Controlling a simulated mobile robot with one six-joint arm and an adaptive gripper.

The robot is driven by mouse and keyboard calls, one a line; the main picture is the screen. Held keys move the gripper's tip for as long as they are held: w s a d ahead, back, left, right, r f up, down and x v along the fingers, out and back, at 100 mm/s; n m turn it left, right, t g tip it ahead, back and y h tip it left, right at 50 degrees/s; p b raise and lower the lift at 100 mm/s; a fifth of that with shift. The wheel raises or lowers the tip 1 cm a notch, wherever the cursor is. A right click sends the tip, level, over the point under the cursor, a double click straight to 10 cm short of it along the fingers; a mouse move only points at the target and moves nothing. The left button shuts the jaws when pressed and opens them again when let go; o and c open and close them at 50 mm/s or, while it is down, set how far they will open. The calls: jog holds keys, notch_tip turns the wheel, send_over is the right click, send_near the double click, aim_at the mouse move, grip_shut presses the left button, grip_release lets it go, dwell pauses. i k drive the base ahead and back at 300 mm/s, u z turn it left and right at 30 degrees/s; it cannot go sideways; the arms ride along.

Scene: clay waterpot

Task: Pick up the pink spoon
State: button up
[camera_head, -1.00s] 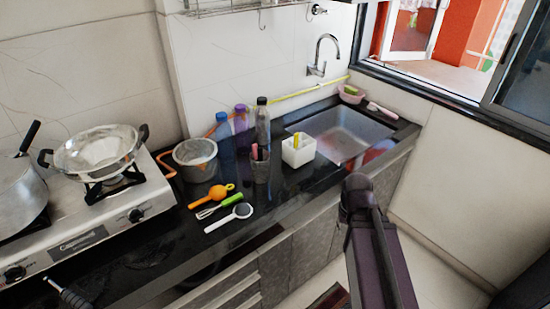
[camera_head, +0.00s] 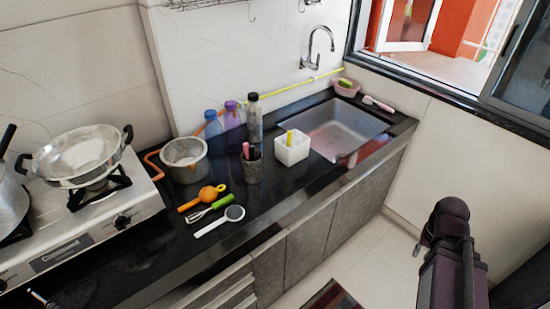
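A pink handle (camera_head: 246,149) stands upright in a dark grey cup (camera_head: 252,169) on the black counter. It may be the pink spoon, but its lower part is hidden in the cup. A pale pink and white long-handled utensil (camera_head: 378,104) lies on the counter to the right of the sink; I cannot tell whether it is a spoon or a brush. Part of my dark arm shows at the lower right, over the floor and away from the counter. My gripper's fingers cannot be made out.
A white square holder (camera_head: 291,148) stands between the cup and the sink (camera_head: 345,128). Bottles (camera_head: 254,117) and a metal pot (camera_head: 185,160) stand behind and left. Several utensils (camera_head: 220,220) lie in front. A stove (camera_head: 90,215) is at left.

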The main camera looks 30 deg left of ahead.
aim_at(246, 146)
jog(key=u, duration=0.05)
jog(key=k, duration=1.4)
jog(key=u, duration=1.05)
jog(key=i, duration=1.6)
jog(key=z, duration=0.1)
